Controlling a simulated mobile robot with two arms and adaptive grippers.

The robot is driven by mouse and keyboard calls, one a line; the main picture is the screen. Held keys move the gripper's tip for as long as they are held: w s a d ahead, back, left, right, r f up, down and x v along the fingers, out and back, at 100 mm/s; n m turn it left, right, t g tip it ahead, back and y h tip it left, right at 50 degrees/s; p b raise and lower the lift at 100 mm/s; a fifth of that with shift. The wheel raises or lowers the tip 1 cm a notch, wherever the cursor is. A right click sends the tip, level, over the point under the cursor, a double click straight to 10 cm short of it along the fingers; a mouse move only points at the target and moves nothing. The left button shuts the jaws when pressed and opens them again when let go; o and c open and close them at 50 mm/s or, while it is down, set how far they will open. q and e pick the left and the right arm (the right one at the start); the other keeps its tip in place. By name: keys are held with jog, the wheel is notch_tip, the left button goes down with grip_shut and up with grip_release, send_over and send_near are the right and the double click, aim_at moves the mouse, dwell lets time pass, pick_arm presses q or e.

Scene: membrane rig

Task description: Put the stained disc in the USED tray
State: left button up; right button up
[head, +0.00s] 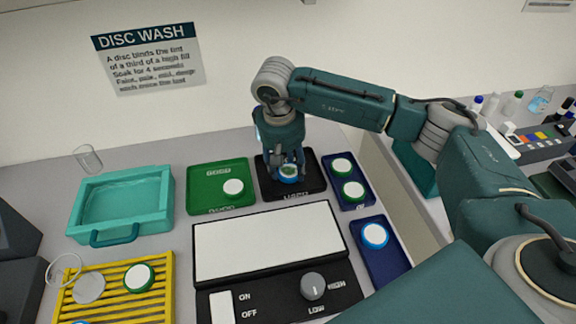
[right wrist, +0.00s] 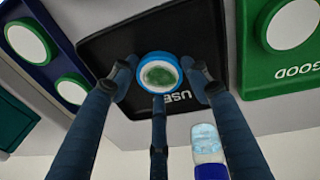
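The stained disc (right wrist: 160,75) has a blue rim and a white face with a green stain. It is at the black USED tray (head: 314,184), and shows small under my right gripper in the head view (head: 288,171). My right gripper (right wrist: 159,78) points down over the tray. Its fingertips meet the disc's rim from several sides, with no clear gap. The disc looks at or very near the tray floor; I cannot tell whether it touches. One finger covers part of the USED lettering (right wrist: 180,96). My left gripper is not in view.
A green GOOD tray (head: 205,199) with a white disc is left of the USED tray. Blue trays (head: 361,203) with discs are on its right. A white-topped panel with a knob (head: 313,286) is in front. A teal basin (head: 152,215) and yellow rack (head: 110,312) are at left.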

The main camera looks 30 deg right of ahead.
aim_at(284, 176)
jog(key=shift+o, duration=1.1)
jog(key=shift+r, duration=0.55)
notch_tip(284, 176, up, 11)
jog(key=a+b, duration=0.1)
jog(key=b, duration=0.1)
jog(key=shift+s+a+b, duration=0.35)
jog(key=shift+s, duration=0.1)
